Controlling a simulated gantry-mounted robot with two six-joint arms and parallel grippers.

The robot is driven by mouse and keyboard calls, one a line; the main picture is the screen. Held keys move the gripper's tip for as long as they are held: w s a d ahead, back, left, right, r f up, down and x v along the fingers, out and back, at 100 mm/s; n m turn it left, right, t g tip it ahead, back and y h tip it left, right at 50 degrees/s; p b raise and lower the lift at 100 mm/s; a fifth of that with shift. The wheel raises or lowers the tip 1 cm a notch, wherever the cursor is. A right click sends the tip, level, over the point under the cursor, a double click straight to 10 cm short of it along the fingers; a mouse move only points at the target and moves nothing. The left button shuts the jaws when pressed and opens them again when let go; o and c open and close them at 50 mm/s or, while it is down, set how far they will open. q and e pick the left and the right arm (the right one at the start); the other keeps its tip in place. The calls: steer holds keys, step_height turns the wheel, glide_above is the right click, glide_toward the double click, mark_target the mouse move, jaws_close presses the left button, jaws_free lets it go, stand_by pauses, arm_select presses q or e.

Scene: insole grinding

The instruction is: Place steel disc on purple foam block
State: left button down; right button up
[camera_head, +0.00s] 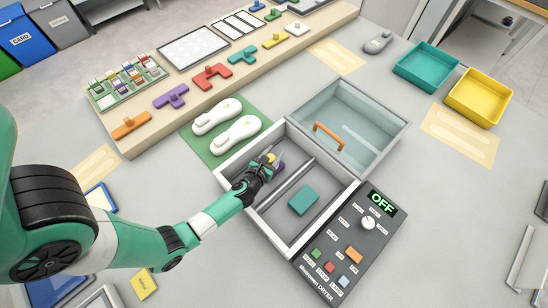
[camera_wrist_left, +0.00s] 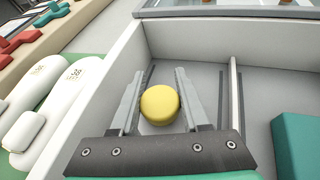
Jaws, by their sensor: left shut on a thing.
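My left gripper (camera_head: 268,162) reaches into the left compartment of the open grey dryer box (camera_head: 293,236). In the left wrist view its two fingers (camera_wrist_left: 160,80) stand on either side of a round yellow knob-like piece (camera_wrist_left: 159,105), and the gripper is shut on this piece. The yellow also shows at the fingertips in the head view (camera_head: 271,157). A purple block (camera_head: 279,171) shows partly beside the fingers in the same compartment; the gripper hides the rest. I cannot make out a bare steel disc; any metal under the yellow piece is hidden. My right gripper is not in view.
A teal block (camera_head: 303,200) lies in the right compartment beyond a divider (camera_head: 288,184). The glass lid (camera_head: 352,112) with an orange handle is beyond the box. The control panel (camera_head: 352,243) reads OFF. White insoles (camera_head: 239,131) lie on a green mat (camera_head: 205,148).

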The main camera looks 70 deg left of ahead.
arm_select(q)
steer(key=shift+f, duration=0.65)
steer(key=shift+s+r, duration=0.1)
steer(key=shift+c, duration=1.9)
jaws_free()
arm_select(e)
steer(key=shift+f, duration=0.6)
arm_select(q)
steer(key=shift+r, duration=0.1)
steer(key=p+v, duration=0.2)
steer(key=v, duration=1)
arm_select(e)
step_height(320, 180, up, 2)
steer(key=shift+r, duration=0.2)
